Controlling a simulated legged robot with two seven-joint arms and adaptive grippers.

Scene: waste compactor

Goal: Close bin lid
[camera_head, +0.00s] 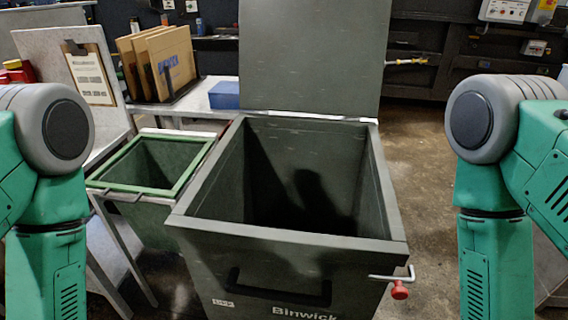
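The bin (290,244) is a dark grey-green open-topped box in the middle of the view, marked "Binwick" on its front. Its lid (309,55) stands upright at the back edge, so the bin is open, and its top runs out of the frame. The inside is shadowed and looks empty. A black handle is on the front face, and a metal latch rod with a red knob (399,291) sticks out at the right front corner. Both my arms show at the left and right edges, but neither gripper is in the frame.
Concrete floor (425,150) is clear to the right of the bin.

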